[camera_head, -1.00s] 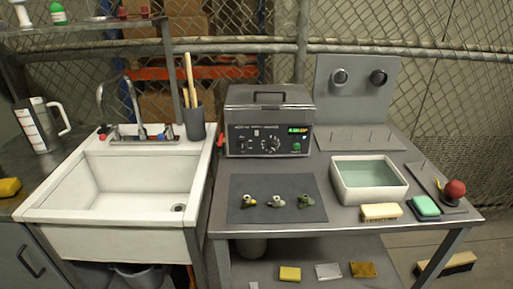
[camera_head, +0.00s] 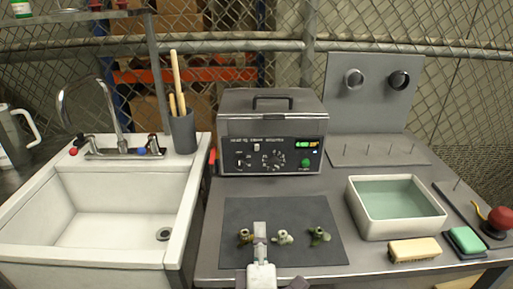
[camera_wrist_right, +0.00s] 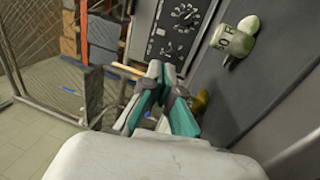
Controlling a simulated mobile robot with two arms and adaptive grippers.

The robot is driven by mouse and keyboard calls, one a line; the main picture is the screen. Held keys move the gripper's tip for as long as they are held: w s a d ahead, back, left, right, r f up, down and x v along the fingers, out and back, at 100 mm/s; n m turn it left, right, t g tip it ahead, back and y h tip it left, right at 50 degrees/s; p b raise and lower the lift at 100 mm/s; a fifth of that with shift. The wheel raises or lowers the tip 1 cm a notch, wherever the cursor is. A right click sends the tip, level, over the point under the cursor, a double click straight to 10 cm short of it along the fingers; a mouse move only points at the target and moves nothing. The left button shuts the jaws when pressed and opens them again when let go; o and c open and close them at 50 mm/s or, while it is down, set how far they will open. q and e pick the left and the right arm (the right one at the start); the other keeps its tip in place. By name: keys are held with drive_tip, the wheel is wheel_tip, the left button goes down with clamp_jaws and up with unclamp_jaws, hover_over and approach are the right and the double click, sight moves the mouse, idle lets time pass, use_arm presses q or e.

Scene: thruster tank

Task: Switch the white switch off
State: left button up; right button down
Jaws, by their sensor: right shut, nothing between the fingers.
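The grey tank unit (camera_head: 272,130) stands at the back of the workbench, its front panel facing me. A small white switch (camera_head: 257,147) is on the panel, left of the round dial (camera_head: 273,158). The display (camera_head: 306,144) is lit green and orange, and a green button is below it. The switch's position is too small to tell. My right gripper (camera_head: 260,230) is shut and empty above the dark mat, in front of and below the panel, apart from it. In the right wrist view its teal-padded fingers (camera_wrist_right: 163,78) meet, with the panel (camera_wrist_right: 180,28) beyond. My left gripper is out of view.
Several small thruster parts (camera_head: 283,237) lie on the dark mat (camera_head: 235,210) around my right gripper. A water-filled white basin (camera_head: 360,222), a brush (camera_head: 414,249) and a green sponge (camera_head: 466,241) are to the right. A sink (camera_head: 85,258) is at left.

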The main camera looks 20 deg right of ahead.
drive_tip(key=shift+s+a+r, duration=0.15)
drive_tip(key=shift+s+r, duration=0.05)
drive_tip(key=shift+s, duration=0.2)
drive_tip(key=shift+w, duration=0.15)
drive_tip(key=p, duration=0.3)
approach(257, 146)
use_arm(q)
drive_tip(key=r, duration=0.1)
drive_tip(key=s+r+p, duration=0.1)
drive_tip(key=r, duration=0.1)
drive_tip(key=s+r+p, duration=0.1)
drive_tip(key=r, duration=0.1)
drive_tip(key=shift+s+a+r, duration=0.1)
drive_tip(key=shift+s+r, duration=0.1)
use_arm(e)
drive_tip(key=x, duration=0.7)
drive_tip(key=shift+w, duration=0.25)
use_arm(q)
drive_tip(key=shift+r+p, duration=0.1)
drive_tip(key=shift+p, duration=0.25)
